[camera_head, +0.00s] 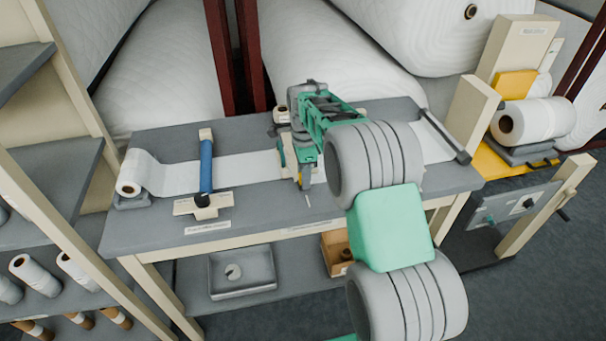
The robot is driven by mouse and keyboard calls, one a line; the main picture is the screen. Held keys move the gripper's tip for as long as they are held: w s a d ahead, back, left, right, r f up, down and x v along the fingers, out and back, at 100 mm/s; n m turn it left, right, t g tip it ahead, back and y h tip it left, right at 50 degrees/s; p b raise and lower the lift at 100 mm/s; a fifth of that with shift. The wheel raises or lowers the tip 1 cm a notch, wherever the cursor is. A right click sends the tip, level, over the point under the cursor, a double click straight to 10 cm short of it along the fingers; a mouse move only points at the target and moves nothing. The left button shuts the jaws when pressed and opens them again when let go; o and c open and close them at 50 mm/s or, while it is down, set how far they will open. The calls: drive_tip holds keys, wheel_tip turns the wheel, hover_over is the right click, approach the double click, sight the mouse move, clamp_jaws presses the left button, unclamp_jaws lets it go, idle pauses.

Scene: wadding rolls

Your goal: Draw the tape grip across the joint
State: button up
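A white wadding strip (252,168) lies across the grey worktable (150,222), running from a roll (132,187) at the left end, and white material shows again at the right (430,142). My gripper (298,162) is low over the middle of the strip, pointing down. Its green fingers are small and partly hidden by the hand, so I cannot tell whether they hold anything. A small light roll and cream block (281,116) show at the table's back edge, just behind the hand. The tape grip and the joint cannot be made out; my arm covers the strip right of the gripper.
A blue roller bar (206,165) crosses the strip left of the gripper. A dark bar (446,137) crosses at the right. Dark red posts (247,50) and large wadding rolls stand behind. A grey tray (242,272) sits on the lower shelf.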

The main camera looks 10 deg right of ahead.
drive_tip(key=o, duration=0.3)
wheel_tip(320, 180, up, 8)
drive_tip(key=shift+f+b, duration=0.1)
drive_tip(key=shift+b, duration=0.5)
drive_tip(key=s+r+n+t, duration=0.2)
drive_tip(key=s+r+n, duration=0.3)
drive_tip(key=s+n, duration=0.5)
drive_tip(key=s+f+n, duration=0.2)
drive_tip(key=s+n, duration=0.2)
drive_tip(key=s, duration=0.4)
drive_tip(key=s+f+n+t, duration=0.1)
drive_tip(key=s+f+n, duration=0.2)
drive_tip(key=s, duration=0.5)
drive_tip(key=shift+a+n+t, duration=0.25)
drive_tip(key=shift+n+t, duration=0.05)
drive_tip(key=shift+n, duration=0.4)
drive_tip(key=shift+s+r, duration=0.1)
idle(0.6)
